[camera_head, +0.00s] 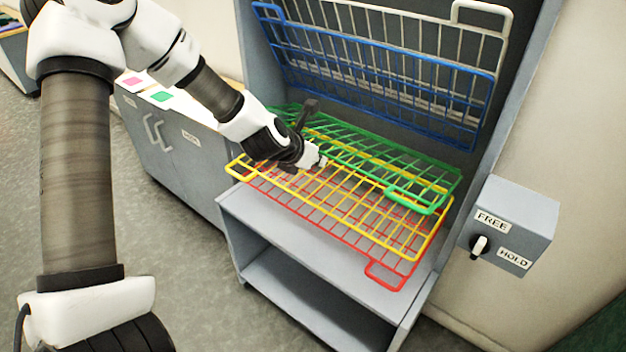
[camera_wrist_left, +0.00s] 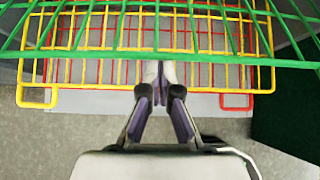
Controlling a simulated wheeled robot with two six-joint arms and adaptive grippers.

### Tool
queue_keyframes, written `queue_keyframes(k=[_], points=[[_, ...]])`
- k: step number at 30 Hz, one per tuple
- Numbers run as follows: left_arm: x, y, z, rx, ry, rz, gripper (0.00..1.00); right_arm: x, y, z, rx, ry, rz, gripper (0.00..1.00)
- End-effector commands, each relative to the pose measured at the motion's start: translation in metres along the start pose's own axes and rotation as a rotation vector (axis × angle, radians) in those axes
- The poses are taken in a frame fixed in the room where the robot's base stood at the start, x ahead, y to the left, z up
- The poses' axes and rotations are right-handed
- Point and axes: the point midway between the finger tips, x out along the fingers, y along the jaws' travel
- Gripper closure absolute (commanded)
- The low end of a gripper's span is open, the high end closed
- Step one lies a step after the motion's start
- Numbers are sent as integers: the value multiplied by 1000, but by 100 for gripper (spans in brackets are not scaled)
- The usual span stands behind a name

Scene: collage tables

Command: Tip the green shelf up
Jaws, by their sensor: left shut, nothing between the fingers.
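The green shelf (camera_head: 440,171) is a wire rack lying roughly level, the top one of the lowered racks. Its front loop handle (camera_head: 418,206) is at the right. In the left wrist view its bars (camera_wrist_left: 90,53) cross the top, nearest the camera. My left gripper (camera_head: 320,161) is shut and empty at the green shelf's front edge, left of its middle. In the left wrist view the gripper's tips (camera_wrist_left: 160,73) meet just at the green front bar. I cannot tell whether they touch it or are under it.
A yellow rack (camera_head: 412,262) and a red rack (camera_head: 372,252) lie lowered below the green one. A blue rack (camera_head: 390,108) and a white rack (camera_head: 508,30) stand tipped up behind. A FREE/HOLD switch box (camera_head: 525,215) is at the right. A grey cabinet (camera_head: 185,160) stands left.

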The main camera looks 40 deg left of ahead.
Motion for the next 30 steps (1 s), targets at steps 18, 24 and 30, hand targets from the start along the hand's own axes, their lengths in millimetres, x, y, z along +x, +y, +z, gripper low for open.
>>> queue_keyframes(k=[18, 24, 30], points=[[-31, 0, 154, 1, 134, 3, 100, -142, -1, 0, 0, 0, 0, 60], [-24, 0, 187, 1, 134, 2, 100, -173, -1, 0, 0, 0, 0, 60], [-17, 0, 203, 0, 133, 1, 100, -189, -1, 0, 0, 0, 0, 60]])
